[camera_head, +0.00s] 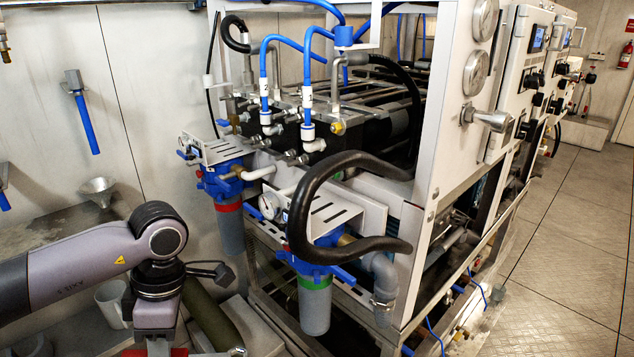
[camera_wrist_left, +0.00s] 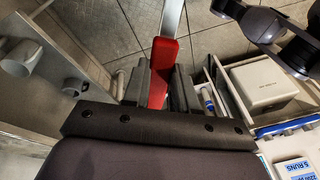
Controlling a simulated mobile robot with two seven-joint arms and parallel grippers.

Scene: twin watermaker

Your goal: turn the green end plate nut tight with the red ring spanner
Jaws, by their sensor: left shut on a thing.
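My left gripper (camera_wrist_left: 159,86) is shut on the red grip of the red ring spanner (camera_wrist_left: 163,60). The grip stands between both black fingers, and a bare silver shaft runs from it out of the top of the left wrist view. The spanner's ring end is out of that view. In the head view my left arm comes in low at the left, its wrist at the bottom edge, so the fingers are cut off. A small green spot (camera_head: 337,176) shows behind the black looped hose; I cannot tell whether it is the end plate nut. My right gripper is not in view.
The watermaker frame (camera_head: 430,190) stands right of my arm. A thick black hose (camera_head: 300,215) loops out in front. Filter housings (camera_head: 315,305) hang below. A white mug (camera_head: 112,303) and a funnel (camera_head: 98,188) are at the left. Open floor (camera_head: 550,270) lies at the right.

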